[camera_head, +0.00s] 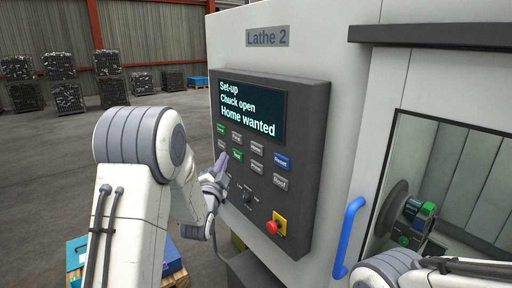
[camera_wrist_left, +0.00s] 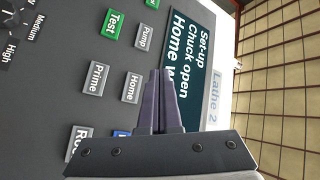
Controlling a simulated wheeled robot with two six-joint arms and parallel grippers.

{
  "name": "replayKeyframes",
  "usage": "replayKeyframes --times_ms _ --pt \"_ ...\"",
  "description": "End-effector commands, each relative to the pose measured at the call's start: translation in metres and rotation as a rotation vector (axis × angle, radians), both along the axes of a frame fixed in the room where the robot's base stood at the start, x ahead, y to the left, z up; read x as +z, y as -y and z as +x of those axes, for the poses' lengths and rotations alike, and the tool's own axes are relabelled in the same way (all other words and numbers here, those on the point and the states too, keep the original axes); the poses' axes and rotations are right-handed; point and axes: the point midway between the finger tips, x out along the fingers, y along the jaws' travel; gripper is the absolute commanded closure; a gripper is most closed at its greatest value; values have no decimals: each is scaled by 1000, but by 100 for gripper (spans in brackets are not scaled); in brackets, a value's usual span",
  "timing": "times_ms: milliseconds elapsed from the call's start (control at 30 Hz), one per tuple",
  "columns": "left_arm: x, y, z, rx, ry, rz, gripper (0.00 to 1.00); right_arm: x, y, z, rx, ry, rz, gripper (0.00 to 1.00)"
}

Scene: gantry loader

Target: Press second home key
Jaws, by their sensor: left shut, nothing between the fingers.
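The control panel (camera_head: 300,130) of Lathe 2 has a screen (camera_head: 251,109) reading "Set-up / Chuck open / Home wanted". One grey Home key (camera_head: 257,146) sits in the upper key row, between Pump and the blue Reset key; it also shows in the left wrist view (camera_wrist_left: 131,88). I see no second key with that label. My left gripper (camera_head: 222,160) is shut and empty, in front of the panel's left part. In the left wrist view its purple fingers (camera_wrist_left: 160,75) appear beside the Home key, towards the screen. I cannot tell whether they touch the panel. My right gripper is out of view.
Close around Home are Pump (camera_wrist_left: 145,36), green Test (camera_wrist_left: 113,24), prime (camera_wrist_left: 97,78) and Reset (camera_head: 282,161). A red stop button (camera_head: 272,227) is low on the panel. A blue door handle (camera_head: 350,235) stands at right. Open floor lies behind, left.

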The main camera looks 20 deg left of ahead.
Motion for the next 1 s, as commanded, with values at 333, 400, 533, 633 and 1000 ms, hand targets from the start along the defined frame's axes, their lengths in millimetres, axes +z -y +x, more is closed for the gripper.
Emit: replayKeyframes --times_ms 333,400,533,633,1000 --pt "1 3 3 -3 -1 -3 100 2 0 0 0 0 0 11" --pt "1 6 7 -3 -2 -3 100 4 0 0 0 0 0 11" --pt "2 16 19 -5 -1 -3 100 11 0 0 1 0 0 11" --pt "3 26 30 -5 -1 -3 100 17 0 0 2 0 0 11" --pt "-1 51 64 -3 0 -2 100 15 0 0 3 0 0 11"
